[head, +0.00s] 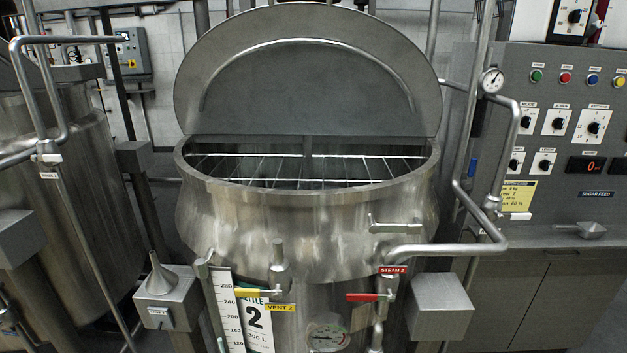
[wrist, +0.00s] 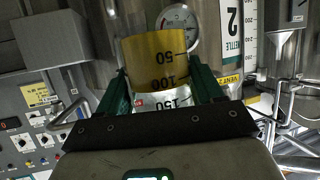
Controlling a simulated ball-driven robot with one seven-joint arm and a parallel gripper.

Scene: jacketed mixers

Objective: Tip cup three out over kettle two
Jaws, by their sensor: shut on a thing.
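Kettle two (head: 310,225) stands in the middle of the head view, a steel vessel with its lid (head: 310,85) raised behind it. A wire grate (head: 300,170) lies across its mouth. In the wrist view my gripper (wrist: 162,78) has its green fingers shut on a cup (wrist: 155,62) from both sides. The cup is marked 50, 100 and 150, amber in the upper part of the picture and pale below. Its number cannot be read. The kettle label (wrist: 231,25) and a dial (wrist: 180,25) show behind it. My gripper is outside the head view.
A bent pipe (head: 460,247) and the red-handled Steam 2 valve (head: 370,297) stick out at the kettle's right front. The yellow-handled Vent 2 valve (head: 258,293) is at left front. A control panel (head: 560,130) stands right, with a metal scoop (head: 592,230) on its ledge.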

